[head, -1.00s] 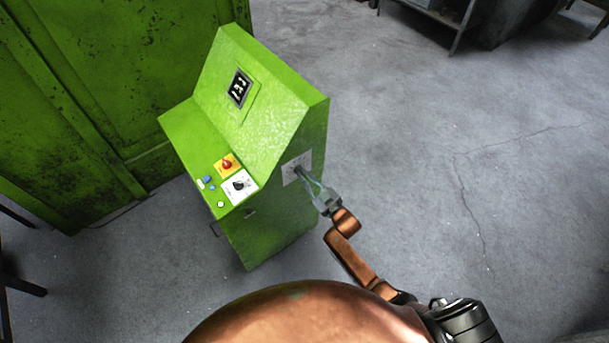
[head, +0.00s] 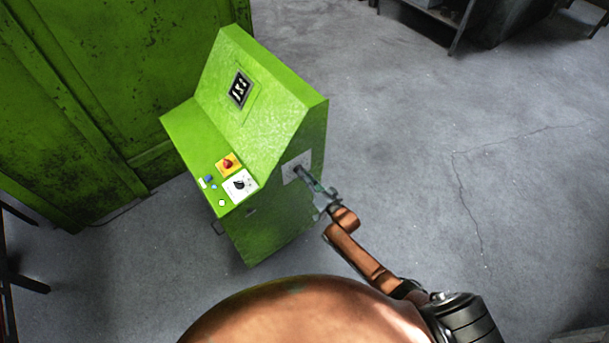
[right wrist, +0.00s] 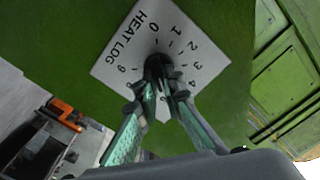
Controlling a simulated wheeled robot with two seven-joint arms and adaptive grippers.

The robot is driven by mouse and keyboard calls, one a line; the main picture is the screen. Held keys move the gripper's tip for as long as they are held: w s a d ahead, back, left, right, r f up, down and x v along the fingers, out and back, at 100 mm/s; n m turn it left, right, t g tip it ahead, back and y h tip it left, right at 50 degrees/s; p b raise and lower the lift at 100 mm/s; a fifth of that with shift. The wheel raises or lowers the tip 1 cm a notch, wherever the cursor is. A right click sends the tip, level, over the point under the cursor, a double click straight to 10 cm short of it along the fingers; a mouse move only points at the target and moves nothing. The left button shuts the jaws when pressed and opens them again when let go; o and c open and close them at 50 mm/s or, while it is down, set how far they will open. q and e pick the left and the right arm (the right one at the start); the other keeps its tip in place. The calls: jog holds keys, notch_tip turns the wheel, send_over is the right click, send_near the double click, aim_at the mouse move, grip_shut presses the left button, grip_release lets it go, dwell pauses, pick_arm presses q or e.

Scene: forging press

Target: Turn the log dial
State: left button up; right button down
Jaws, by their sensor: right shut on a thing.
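The log dial is a dark knob (right wrist: 158,68) on a white square plate marked HEAT LOG (right wrist: 112,62), with numbers around it, in the right wrist view. In the head view the plate (head: 290,172) is on the right side of the green control cabinet (head: 265,215). My right gripper (right wrist: 160,88) is shut on the knob, a finger on each side. It reaches the plate from the right in the head view (head: 306,178). The fingers hide part of the knob and some numbers. My left gripper is not in view.
The cabinet's sloped top carries a red switch on a yellow plate (head: 228,164), a black selector on a white plate (head: 240,185) and small buttons. A large green machine (head: 90,100) stands at left.

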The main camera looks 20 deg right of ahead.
jog(key=shift+f+m, duration=0.1)
jog(key=shift+m, duration=0.7)
jog(key=c, duration=2.1)
grip_release()
jog(key=v, duration=1.2)
